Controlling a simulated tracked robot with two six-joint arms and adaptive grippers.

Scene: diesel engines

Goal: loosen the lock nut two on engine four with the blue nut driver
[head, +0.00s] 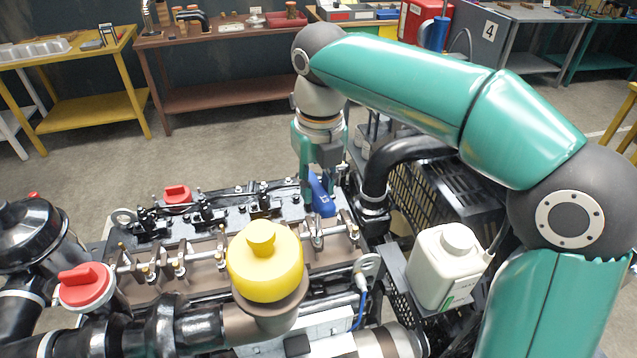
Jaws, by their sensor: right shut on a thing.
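The engine (230,235) lies below me with its valve gear exposed, a row of rocker arms and small bright nuts along a shaft. A plate with the number 4 (489,30) stands behind it at the right. My right gripper (318,172) points down over the far right end of the engine and is shut on the blue nut driver (322,196). The driver is tilted, its blue handle just below the fingers. Its tip is hidden or too small to see, so I cannot tell whether it touches a nut. I cannot tell which nut is number two. My left gripper is out of view.
A yellow cap (264,262) and a red cap (86,287) rise at the engine's near side. A black hose (385,165) and a white jug (446,266) stand at the right. A brown bench (225,95) and a yellow bench (90,107) are behind, across open floor.

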